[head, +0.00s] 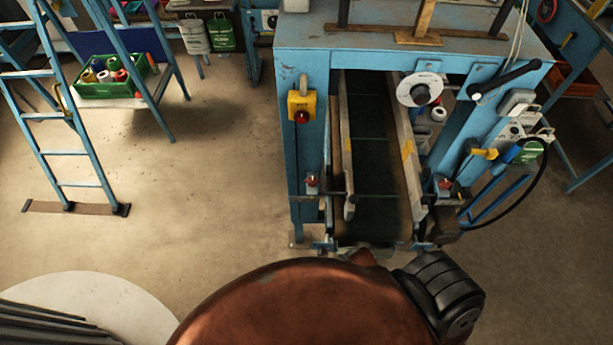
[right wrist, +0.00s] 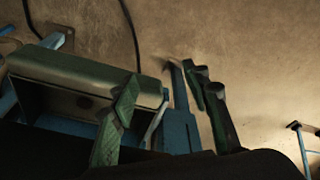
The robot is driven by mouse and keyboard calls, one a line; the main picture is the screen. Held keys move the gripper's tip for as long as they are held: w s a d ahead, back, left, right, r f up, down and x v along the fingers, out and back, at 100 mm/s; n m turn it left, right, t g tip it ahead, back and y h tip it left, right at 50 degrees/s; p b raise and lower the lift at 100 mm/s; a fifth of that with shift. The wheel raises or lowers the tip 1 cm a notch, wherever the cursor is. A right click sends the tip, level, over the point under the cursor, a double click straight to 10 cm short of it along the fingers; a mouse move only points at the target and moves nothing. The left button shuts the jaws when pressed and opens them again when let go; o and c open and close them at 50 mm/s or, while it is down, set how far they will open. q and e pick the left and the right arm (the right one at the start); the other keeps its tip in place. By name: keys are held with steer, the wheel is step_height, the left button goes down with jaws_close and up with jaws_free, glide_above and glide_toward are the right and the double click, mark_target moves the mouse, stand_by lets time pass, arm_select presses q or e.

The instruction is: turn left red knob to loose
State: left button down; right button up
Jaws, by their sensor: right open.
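The left red knob (head: 312,181) sits on a small mount at the left side of the conveyor opening of the blue machine (head: 300,55). A similar right red knob (head: 445,183) sits at the opening's right side. Whether the left knob is loose or tight cannot be told. My right gripper (right wrist: 166,92) shows in the right wrist view, its green-padded fingers apart. A blue bracket (right wrist: 179,125) shows between the fingers; contact cannot be told. No red knob can be made out in that view. My left gripper is not in view.
A yellow box with a red button (head: 302,104) hangs above the left knob. A dark conveyor belt (head: 375,150) runs between the rails. A black-handled crank (head: 506,78) juts out at the upper right. Open floor (head: 215,180) lies left of the machine, beside a blue ladder (head: 62,155).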

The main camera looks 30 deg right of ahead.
steer(key=w+a+r, duration=0.1)
steer(key=w+r, duration=0.2)
steer(key=r, duration=0.4)
steer(key=w+a+r, duration=0.1)
steer(key=w+r, duration=0.1)
steer(key=r, duration=0.4)
steer(key=w+a+r+n+y+p, duration=0.1)
steer(key=w+a+r+n+y, duration=0.15)
steer(key=w+a+r, duration=0.35)
steer(key=w+a+r+n+y+p, duration=0.1)
steer(key=w+a+r+n, duration=0.3)
steer(key=a+r, duration=0.35)
steer(key=n+g+h, duration=0.5)
steer(key=h, duration=0.2)
glide_toward(308, 180)
steer(key=x, duration=0.8)
steer(key=shift+d+f, duration=0.1)
steer(key=shift+f, duration=0.15)
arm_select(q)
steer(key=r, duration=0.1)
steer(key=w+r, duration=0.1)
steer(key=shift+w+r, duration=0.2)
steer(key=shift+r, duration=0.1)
